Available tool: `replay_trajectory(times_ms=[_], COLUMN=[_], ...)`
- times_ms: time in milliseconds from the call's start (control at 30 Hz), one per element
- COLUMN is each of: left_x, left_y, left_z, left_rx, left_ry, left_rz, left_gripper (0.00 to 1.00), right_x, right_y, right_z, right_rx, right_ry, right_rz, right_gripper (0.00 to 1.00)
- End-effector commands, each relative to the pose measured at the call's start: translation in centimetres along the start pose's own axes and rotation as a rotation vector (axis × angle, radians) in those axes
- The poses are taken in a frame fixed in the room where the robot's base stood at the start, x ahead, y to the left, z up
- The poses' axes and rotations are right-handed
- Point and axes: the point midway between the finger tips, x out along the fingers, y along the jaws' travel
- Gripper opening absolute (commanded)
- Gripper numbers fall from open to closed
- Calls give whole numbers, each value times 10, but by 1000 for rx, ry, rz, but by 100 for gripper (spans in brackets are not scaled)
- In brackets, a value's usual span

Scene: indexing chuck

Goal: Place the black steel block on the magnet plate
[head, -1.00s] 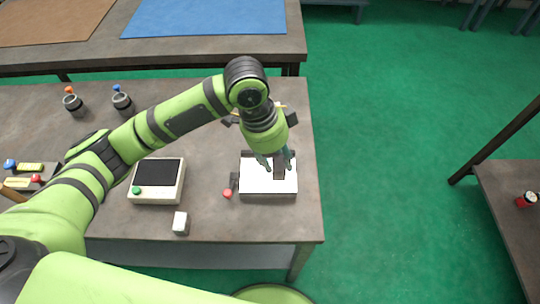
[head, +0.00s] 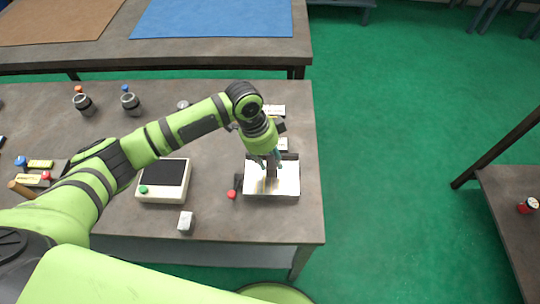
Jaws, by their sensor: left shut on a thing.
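The magnet plate (head: 287,183) is a bright white-topped plate on a dark base, near the right end of the workbench. A lever with a red knob (head: 232,194) is at its left side. My left gripper (head: 268,161) points down over the left-middle part of the plate. It is shut on the black steel block (head: 271,172), a small dark upright shape largely hidden by the fingers. I cannot tell whether the block touches the plate or hangs just above it. My right gripper is not in view.
A control box (head: 163,181) with a dark screen and green button stands left of the plate. A small pale cube (head: 186,222) is near the front edge. Two dark cups (head: 131,103) stand farther back. A white item (head: 275,110) lies behind the gripper.

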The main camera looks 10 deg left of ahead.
Motion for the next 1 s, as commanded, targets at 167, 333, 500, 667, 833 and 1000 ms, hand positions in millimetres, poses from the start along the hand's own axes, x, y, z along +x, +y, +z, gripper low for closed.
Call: replay_trajectory(times_ms=[167,333,500,667,833,1000], left_x=[2,2,2,-7,-38,-75], left_y=[0,0,0,-1,-2,-2], left_z=[0,0,0,0,0,0], left_rx=[0,0,-1,-2,0,0], left_ry=[1,0,0,1,3,2], left_rz=[0,0,0,-2,-5,-5], left_gripper=[46,63,63,63,63,63], right_x=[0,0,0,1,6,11], right_y=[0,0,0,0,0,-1], right_z=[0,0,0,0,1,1], right_rx=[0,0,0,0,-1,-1], right_ry=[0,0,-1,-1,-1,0], right_rz=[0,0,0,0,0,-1], right_gripper=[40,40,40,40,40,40])
